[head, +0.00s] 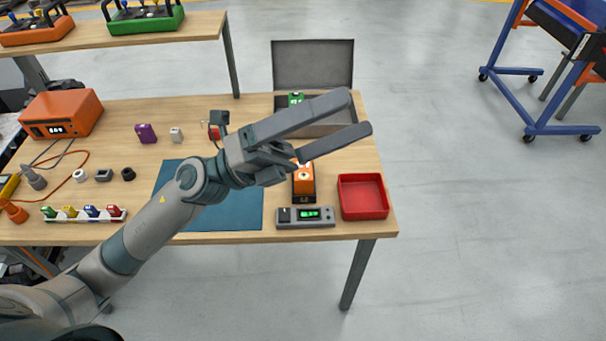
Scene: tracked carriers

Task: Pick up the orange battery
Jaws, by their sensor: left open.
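The orange battery (304,181) stands on the wooden table, in a small dark holder behind a grey device with a lit green display (305,217). My left gripper (359,115) reaches in from the left above the table, its two long fingers apart and pointing right. The fingers pass above and behind the battery in the picture, and the lower finger and wrist lie close to its top edge. Nothing shows between the fingers. I cannot tell the height of the gripper over the battery. My right gripper is not in view.
A red tray (363,199) stands right of the battery. Behind the gripper is an open grey case (313,66) with a green item (296,99). A blue mat (237,213) lies left. An orange box (61,114) and small parts fill the left side. A blue cart (560,129) stands far right.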

